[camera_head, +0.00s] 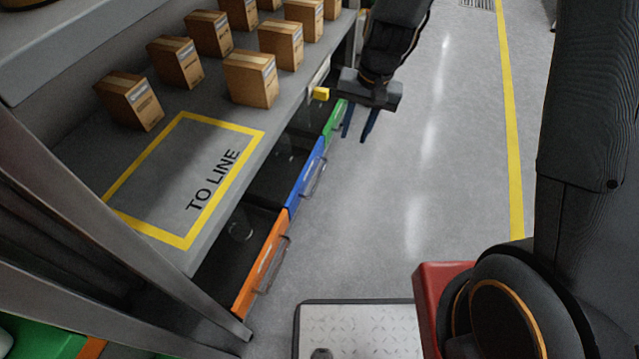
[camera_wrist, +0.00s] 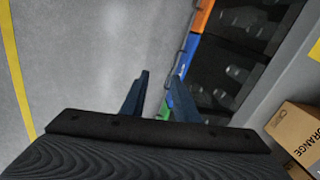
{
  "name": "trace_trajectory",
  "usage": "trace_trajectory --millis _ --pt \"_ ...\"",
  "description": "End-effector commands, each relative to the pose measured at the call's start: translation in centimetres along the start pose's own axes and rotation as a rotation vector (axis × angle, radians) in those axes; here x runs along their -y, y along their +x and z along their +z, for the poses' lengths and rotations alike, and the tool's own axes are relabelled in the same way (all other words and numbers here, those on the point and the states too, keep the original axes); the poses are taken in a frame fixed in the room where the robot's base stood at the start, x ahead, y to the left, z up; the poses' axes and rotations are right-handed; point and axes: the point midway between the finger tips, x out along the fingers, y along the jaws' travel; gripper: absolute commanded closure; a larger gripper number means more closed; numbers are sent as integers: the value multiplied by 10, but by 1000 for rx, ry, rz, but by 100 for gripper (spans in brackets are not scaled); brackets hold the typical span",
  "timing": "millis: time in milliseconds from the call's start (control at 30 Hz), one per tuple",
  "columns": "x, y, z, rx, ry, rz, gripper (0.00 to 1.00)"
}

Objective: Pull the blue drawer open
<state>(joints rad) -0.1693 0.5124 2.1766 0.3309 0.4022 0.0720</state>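The blue drawer (camera_head: 306,178) sits under the shelf between an orange and a green drawer. Its front stands out past the shelf edge, with dark interior showing behind it, so it looks partly open. Its grey bar handle (camera_head: 317,179) faces the aisle. The blue front also shows in the wrist view (camera_wrist: 186,54), beyond my fingertips. My gripper (camera_head: 357,136) is beside the green drawer, farther along the row than the blue one. Its two dark blue fingers point down, apart and with nothing between them. They do not touch the blue drawer's handle.
The orange drawer (camera_head: 262,264) is nearer me and the green drawer (camera_head: 334,120) is beyond, close to my fingers. Several cardboard boxes stand on the grey shelf (camera_head: 120,165) above. The aisle floor (camera_head: 410,190) to the right is clear.

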Motion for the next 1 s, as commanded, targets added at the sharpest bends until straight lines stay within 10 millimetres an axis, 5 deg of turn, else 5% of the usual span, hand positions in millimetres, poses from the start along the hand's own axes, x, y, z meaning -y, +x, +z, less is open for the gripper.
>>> trace_trajectory --millis 33,400,600,1000 --pt "5 36 -10 4 10 -4 72" --pt "43 195 -61 -1 101 -35 72" --pt "53 239 -72 -4 129 -42 72" --pt "57 287 -74 -3 137 -43 72"
